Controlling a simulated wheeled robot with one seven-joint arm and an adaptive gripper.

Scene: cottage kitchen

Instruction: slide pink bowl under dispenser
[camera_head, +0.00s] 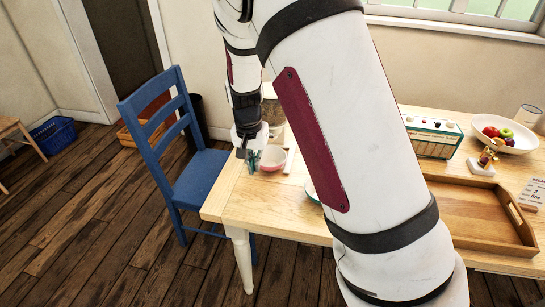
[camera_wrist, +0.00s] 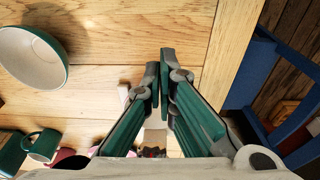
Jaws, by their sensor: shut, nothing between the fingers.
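The pink bowl (camera_head: 272,159) stands upright near the left end of the wooden table in the head view. My gripper (camera_head: 249,162) is low at the table's left edge, just left of the bowl; I cannot tell whether it touches the bowl. Its green fingers (camera_wrist: 159,78) are shut with nothing between them in the wrist view. A brownish container (camera_head: 270,108), perhaps the dispenser, stands behind the bowl, partly hidden by my arm. In the wrist view the pink bowl is not clearly visible; the gripper body hides much of the lower middle.
A green bowl with a pale inside (camera_wrist: 34,58) stands on the table, with a green mug (camera_wrist: 44,146) near it. A blue chair (camera_head: 190,165) stands close to the table's left end. A wooden tray (camera_head: 470,210) and fruit bowl (camera_head: 508,135) lie right.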

